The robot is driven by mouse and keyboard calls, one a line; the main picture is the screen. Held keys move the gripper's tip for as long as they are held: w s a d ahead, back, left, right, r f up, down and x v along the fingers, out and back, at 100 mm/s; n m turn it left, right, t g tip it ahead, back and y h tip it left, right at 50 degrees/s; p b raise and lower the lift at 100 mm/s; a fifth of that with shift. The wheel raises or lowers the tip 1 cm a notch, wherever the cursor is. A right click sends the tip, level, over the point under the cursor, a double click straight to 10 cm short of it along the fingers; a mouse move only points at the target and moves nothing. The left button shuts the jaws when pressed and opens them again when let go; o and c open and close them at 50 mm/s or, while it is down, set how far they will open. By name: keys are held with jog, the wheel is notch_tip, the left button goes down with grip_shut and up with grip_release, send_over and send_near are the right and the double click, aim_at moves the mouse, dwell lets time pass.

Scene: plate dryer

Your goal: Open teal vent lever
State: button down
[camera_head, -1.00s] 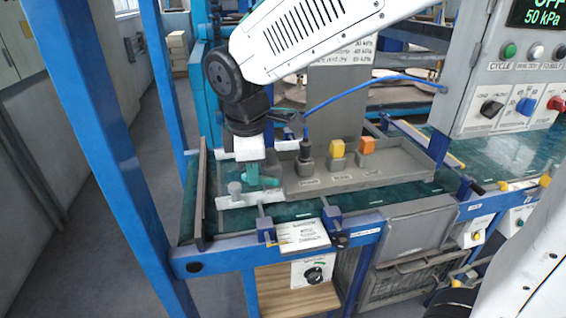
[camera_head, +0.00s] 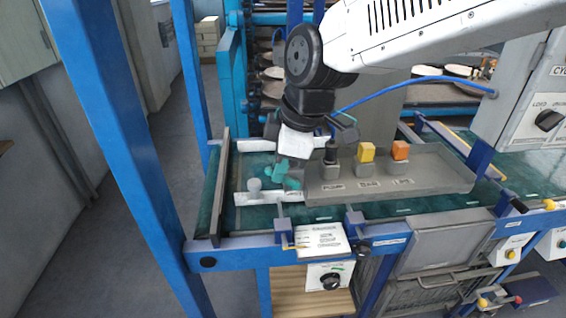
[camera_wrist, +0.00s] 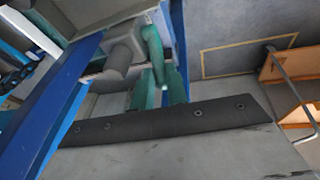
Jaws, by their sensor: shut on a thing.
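The teal vent lever (camera_wrist: 153,45) shows in the wrist view as a curved teal bar beside a grey cylindrical knob (camera_wrist: 118,60). My gripper (camera_wrist: 160,86) has teal fingers and is shut on the lever, one finger on each side of it. In the head view my gripper (camera_head: 281,174) tilts down over the left end of the conveyor, just right of the grey knob (camera_head: 254,187). There the lever and the fingers merge into one teal shape, so the lever's exact angle is hard to tell.
A blue upright post (camera_head: 110,130) stands at the left. A white label card (camera_head: 322,240) sits on the front rail.

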jog(key=c, duration=1.4)
grip_release()
jog(key=shift+v, duration=3.9)
